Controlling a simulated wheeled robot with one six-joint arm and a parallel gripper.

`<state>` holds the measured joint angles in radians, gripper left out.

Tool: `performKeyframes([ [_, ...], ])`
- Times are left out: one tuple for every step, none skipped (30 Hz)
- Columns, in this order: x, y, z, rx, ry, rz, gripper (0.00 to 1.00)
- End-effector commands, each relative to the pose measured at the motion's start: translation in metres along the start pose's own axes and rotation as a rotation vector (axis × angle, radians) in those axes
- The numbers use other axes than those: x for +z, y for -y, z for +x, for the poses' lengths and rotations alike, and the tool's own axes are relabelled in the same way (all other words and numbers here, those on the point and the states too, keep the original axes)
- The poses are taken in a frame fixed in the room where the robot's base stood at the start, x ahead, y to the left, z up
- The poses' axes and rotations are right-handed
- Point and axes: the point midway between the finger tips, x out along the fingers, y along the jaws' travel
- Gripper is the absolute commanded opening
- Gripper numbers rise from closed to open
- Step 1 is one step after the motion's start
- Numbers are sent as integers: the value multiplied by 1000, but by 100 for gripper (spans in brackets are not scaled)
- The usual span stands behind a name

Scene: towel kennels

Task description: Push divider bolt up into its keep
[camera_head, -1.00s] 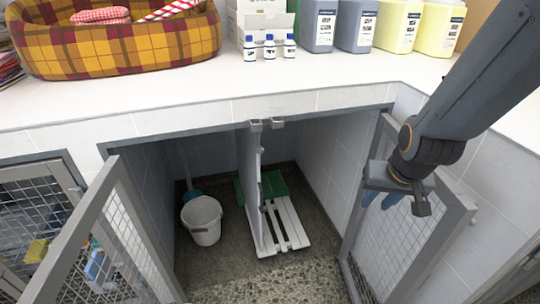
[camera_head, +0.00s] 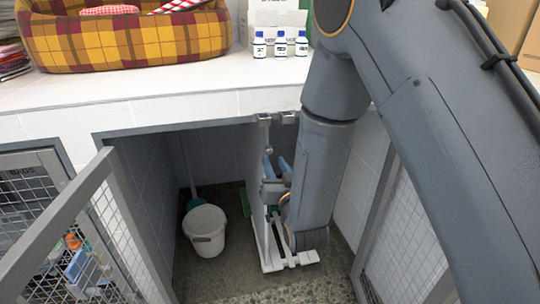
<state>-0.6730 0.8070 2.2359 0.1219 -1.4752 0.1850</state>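The divider (camera_head: 257,222) is a thin pale upright panel in the middle of the kennel opening. Two small metal brackets sit under the counter edge above it, a left one (camera_head: 265,117) and a right one (camera_head: 288,117); which is the keep I cannot tell for sure. A thin pale upright piece below the left bracket may be the bolt, but it is too small to be sure. My gripper (camera_head: 276,166) is beside the divider's front edge, below the brackets. Its two blue-grey fingers look apart and point upward. Nothing shows clearly between them. My arm hides the divider's right side.
A white bucket (camera_head: 205,228) stands on the kennel floor left of the divider. A white slatted board (camera_head: 300,259) lies at its foot. Mesh doors stand open at left (camera_head: 88,240) and right (camera_head: 405,240). The counter above holds a plaid pet bed (camera_head: 120,42) and small bottles (camera_head: 280,45).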

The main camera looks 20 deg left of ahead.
Motion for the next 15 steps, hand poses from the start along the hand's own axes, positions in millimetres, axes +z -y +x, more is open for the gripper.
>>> performKeyframes([
  [0,0,6,0,-2,0,29],
  [-1,0,10,1,-1,0,29],
  [-1,-1,16,1,-2,0,29],
  [-1,-1,21,2,-1,0,29],
  [-1,-1,26,2,-1,0,29],
  [-1,-1,32,2,-2,0,29],
  [-1,-1,37,2,-1,0,29],
  [-1,-1,42,2,-1,0,29],
  [-1,-1,47,2,-1,0,29],
  [-1,-1,51,2,-1,0,29],
  [0,-2,55,3,0,0,29],
  [0,-2,59,3,0,0,29],
  [0,-2,62,2,0,0,29],
  [0,-2,64,3,1,0,29],
  [0,-2,66,3,2,0,29],
])
